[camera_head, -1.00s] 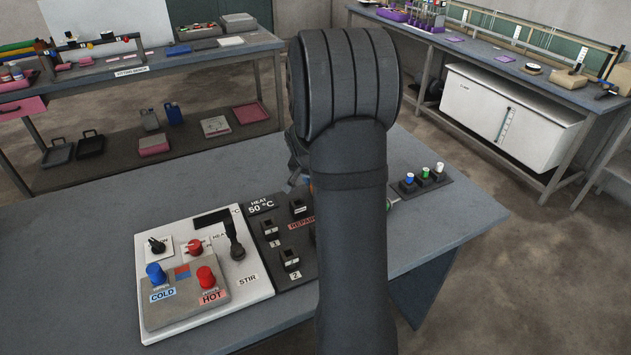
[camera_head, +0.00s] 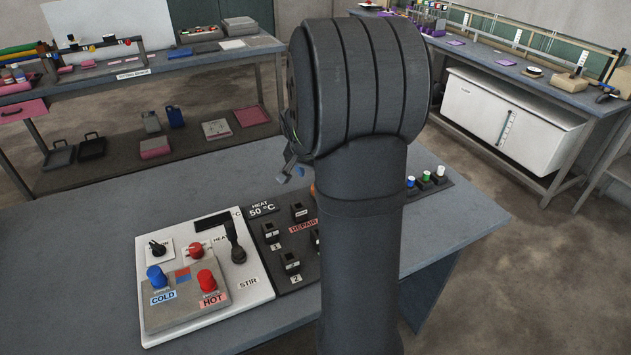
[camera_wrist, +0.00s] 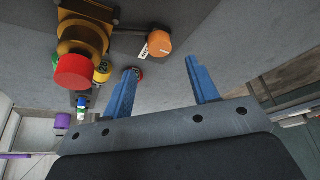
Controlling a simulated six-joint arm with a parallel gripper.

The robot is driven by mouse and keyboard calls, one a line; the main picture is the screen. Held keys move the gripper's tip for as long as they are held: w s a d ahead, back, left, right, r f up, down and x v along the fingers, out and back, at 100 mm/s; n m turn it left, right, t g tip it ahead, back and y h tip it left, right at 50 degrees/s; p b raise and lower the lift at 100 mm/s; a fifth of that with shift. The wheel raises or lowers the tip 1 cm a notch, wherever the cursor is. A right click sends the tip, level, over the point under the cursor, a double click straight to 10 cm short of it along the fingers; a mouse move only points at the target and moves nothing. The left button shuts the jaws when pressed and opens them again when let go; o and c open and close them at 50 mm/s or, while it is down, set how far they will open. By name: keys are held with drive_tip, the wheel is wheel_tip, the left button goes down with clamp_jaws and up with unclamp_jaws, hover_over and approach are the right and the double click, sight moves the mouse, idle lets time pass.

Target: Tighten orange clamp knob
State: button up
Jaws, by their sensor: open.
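The orange clamp knob (camera_wrist: 158,42) shows in the wrist view as a faceted orange cap on a dark rod, with a small white label beside it. The rod leads left toward a brass-coloured clamp body (camera_wrist: 85,35). My gripper (camera_wrist: 161,66) is open, its two blue fingers spread wide and empty. In the picture the knob lies just beyond the fingertips, between their lines; I cannot tell the depth gap. In the head view my dark arm hides the knob's area almost wholly. Only bits of the gripper show left of the arm.
A red cylinder (camera_wrist: 75,72) sits beside the clamp body. In the head view, a white panel (camera_head: 250,290) with blue COLD and red HOT knobs lies left of my arm. Small capped pieces (camera_head: 425,178) stand on the right. The table's left rear is clear.

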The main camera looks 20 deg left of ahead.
drive_tip(key=v, duration=1)
drive_tip(key=shift+r, duration=0.35)
drive_tip(key=shift+o, duration=0.5)
drive_tip(key=shift+s, duration=0.1)
idle(0.9)
drive_tip(key=o, duration=0.3)
drive_tip(key=shift+f, duration=0.1)
drive_tip(key=o, duration=0.6)
drive_tip(key=shift+t+y, duration=0.4)
drive_tip(key=shift+t, duration=0.2)
drive_tip(key=w+d+f, duration=0.1)
drive_tip(key=d+f, duration=0.1)
drive_tip(key=w+d+f, duration=0.1)
drive_tip(key=w+d, duration=0.1)
drive_tip(key=shift+w+d+f, duration=0.2)
drive_tip(key=shift+d+f, duration=0.1)
drive_tip(key=shift+f, duration=0.05)
drive_tip(key=d+f+m+t+h, duration=0.1)
drive_tip(key=d+f+t, duration=0.25)
drive_tip(key=d, duration=0.95)
drive_tip(key=d+f+t+h, duration=0.15)
drive_tip(key=d+t, duration=0.25)
drive_tip(key=d, duration=0.9)
drive_tip(key=x, duration=1)
drive_tip(key=shift+w+d+f, duration=0.1)
drive_tip(key=shift+f, duration=0.05)
